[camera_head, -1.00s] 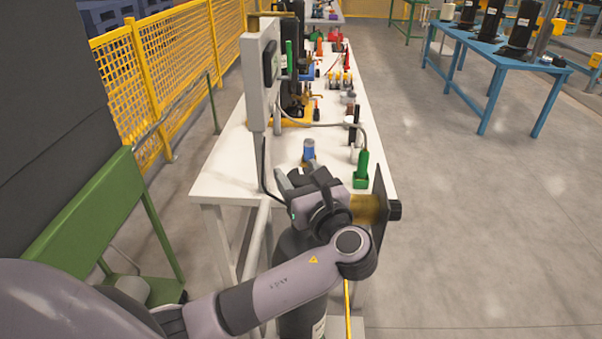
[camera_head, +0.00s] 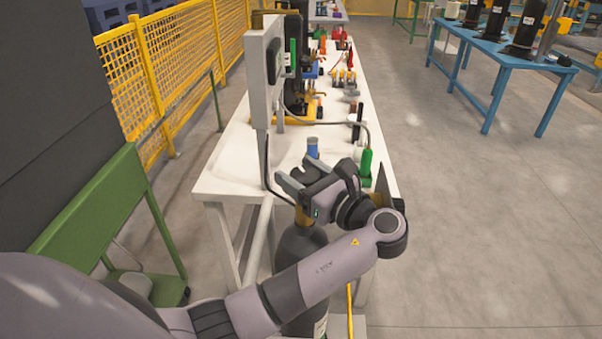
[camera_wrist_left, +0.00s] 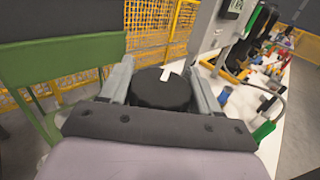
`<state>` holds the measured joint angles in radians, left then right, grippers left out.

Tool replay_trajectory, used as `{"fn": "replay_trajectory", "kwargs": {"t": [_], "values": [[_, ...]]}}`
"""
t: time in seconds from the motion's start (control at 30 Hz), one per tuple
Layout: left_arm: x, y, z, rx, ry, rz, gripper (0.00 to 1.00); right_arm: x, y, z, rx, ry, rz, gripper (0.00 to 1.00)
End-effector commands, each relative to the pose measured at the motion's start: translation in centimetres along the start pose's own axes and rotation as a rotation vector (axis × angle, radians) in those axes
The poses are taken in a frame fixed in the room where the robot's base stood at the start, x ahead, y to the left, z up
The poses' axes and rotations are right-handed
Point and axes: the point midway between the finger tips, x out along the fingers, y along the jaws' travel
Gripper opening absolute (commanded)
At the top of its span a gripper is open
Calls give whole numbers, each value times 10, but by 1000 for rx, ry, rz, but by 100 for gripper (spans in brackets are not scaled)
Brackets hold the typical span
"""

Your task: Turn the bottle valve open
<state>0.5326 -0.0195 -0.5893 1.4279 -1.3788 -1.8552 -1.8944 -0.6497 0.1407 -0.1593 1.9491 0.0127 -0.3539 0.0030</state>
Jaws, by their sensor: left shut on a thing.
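The grey gas bottle (camera_head: 300,250) stands upright at the near end of the white bench, with a brass valve neck (camera_head: 303,216) at its top. My left gripper (camera_head: 292,180) is over the top of the bottle. In the left wrist view, the round black valve knob (camera_wrist_left: 160,90) with a white mark on top sits between the two fingers, and the gripper (camera_wrist_left: 160,85) is shut on it. In the head view the knob is mostly hidden by the gripper. My right gripper is not in view.
The white bench (camera_head: 235,165) holds a grey panel on a post (camera_head: 262,70), a blue-capped item (camera_head: 312,148), a green item (camera_head: 366,163) and a hose. A green stand (camera_head: 90,205) is at left, behind it a yellow mesh fence (camera_head: 185,60).

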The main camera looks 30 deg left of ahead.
Motion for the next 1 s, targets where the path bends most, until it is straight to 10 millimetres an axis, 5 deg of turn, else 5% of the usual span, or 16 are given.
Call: {"fn": "replay_trajectory", "kwargs": {"t": [0.1,0.13,0.2,0.53,1.0], "values": [[1,0,0,-1,-1,3,32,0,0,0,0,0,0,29],[1,0,0,-1,-1,3,69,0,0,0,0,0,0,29],[1,0,0,-1,-1,2,83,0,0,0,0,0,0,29],[-4,0,0,-1,1,-1,83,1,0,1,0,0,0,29],[-67,0,0,0,0,1,83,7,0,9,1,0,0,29]]}}
